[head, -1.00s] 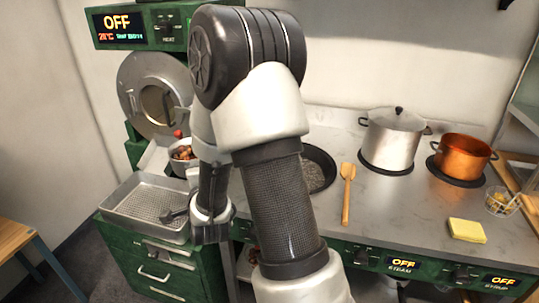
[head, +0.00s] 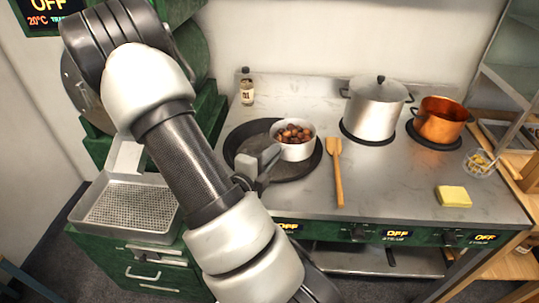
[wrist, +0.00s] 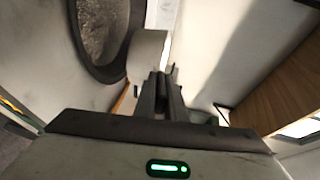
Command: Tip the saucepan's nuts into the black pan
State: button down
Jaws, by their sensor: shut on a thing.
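The saucepan (head: 297,153) is small and white, with brown nuts (head: 292,133) inside. It is over the right part of the black pan (head: 237,137), close to upright; whether it touches the pan I cannot tell. My gripper (head: 267,160) is at its near left side, shut on its handle, which the fingers mostly hide. In the wrist view, the saucepan's pale wall (wrist: 148,52) shows just past my gripper's fingers (wrist: 160,90), with the dark pan (wrist: 118,62) beside it. The visible part of the black pan looks empty.
A wooden spatula (head: 337,170) lies right of the pan. A lidded steel pot (head: 373,112) and a copper pot (head: 440,122) stand farther right. A small bottle (head: 247,90) is behind the pan. A yellow sponge (head: 453,196) lies near the front edge. A metal tray (head: 125,208) is at left.

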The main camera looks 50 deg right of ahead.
jog(key=shift+w+f+n+b, duration=0.1)
jog(key=shift+w+n+b, duration=0.25)
jog(key=shift+n+b, duration=0.75)
jog(key=shift+b, duration=0.5)
